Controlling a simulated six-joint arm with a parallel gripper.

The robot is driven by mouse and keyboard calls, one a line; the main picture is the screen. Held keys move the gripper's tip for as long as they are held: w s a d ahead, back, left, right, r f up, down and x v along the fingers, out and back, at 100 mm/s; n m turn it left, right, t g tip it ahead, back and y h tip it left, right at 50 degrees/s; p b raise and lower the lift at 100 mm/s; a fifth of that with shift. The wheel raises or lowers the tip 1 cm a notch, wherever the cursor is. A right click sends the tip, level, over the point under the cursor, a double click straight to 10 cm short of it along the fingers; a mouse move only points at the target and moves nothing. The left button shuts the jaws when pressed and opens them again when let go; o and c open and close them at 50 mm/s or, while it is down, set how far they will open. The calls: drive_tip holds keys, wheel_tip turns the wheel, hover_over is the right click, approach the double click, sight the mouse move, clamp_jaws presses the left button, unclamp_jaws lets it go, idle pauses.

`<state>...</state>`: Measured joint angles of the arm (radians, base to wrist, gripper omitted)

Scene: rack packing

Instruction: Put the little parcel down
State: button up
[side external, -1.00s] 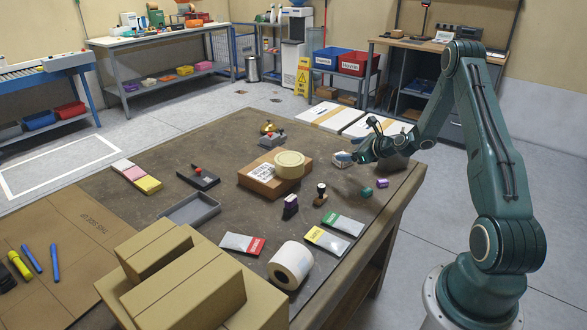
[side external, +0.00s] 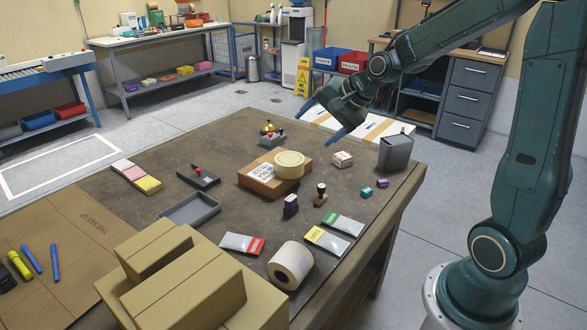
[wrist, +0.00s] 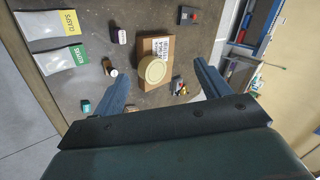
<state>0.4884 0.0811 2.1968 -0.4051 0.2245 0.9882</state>
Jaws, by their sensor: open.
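The little parcel (side external: 343,159), a small pale box with dark print, rests on the brown table between a larger cardboard box and a grey open-topped container (side external: 395,153). Nothing holds it. My gripper (side external: 319,122) is open and empty, raised above the table, up and a little left of the parcel in the side view. In the wrist view my gripper's two fingers (wrist: 165,72) are spread wide with nothing between them.
The cardboard box with a tape roll (side external: 289,160) on top stands left of the parcel. Stamps (side external: 320,195), small teal and purple blocks (side external: 367,192), and flat packets (side external: 326,240) lie nearer the camera. Stacked cartons (side external: 190,290) fill the front corner.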

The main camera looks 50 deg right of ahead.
drive_tip(key=s+a+r+n+g, duration=0.1)
drive_tip(key=s+a+n, duration=0.2)
drive_tip(key=s, duration=0.5)
drive_tip(key=s+a+r+n, duration=0.2)
drive_tip(key=s+a+n, duration=0.2)
drive_tip(key=s+n, duration=0.2)
drive_tip(key=s+a+r+n+g+h, duration=0.1)
drive_tip(key=s+n, duration=0.4)
drive_tip(key=s, duration=0.5)
drive_tip(key=a+r, duration=0.1)
drive_tip(key=a, duration=0.1)
drive_tip(key=shift+a+g, duration=0.3)
drive_tip(key=shift+a, duration=0.1)
